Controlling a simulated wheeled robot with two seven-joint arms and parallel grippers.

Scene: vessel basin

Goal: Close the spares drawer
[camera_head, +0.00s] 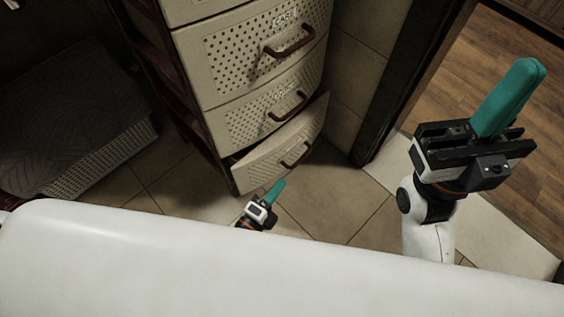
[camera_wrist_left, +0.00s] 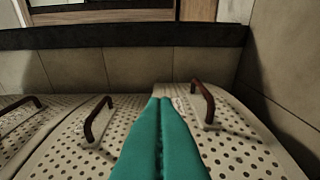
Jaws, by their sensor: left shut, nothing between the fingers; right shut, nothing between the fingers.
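A beige perforated drawer unit stands at the centre top of the head view. Its lowest visible drawer (camera_head: 275,154) is partly pulled out, with a dark gap along its top edge and a dark red handle (camera_head: 296,155). The drawers above look shut; I cannot read the labels surely. My left gripper (camera_head: 280,185) has its teal fingers shut and empty, just in front of and below the open drawer's front. They also show in the left wrist view (camera_wrist_left: 160,100), pointing along the drawer fronts; contact cannot be told. My right gripper (camera_head: 532,68) is shut and empty, raised at the right, away from the drawers.
The middle drawer (camera_head: 235,126) and upper drawer (camera_head: 233,62) have protruding handles. A grey-covered basket (camera_head: 100,160) stands at left. Tiled floor (camera_head: 330,205) is free right of the unit. A dark door frame (camera_head: 408,75) and wooden floor lie further right. My white body fills the bottom.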

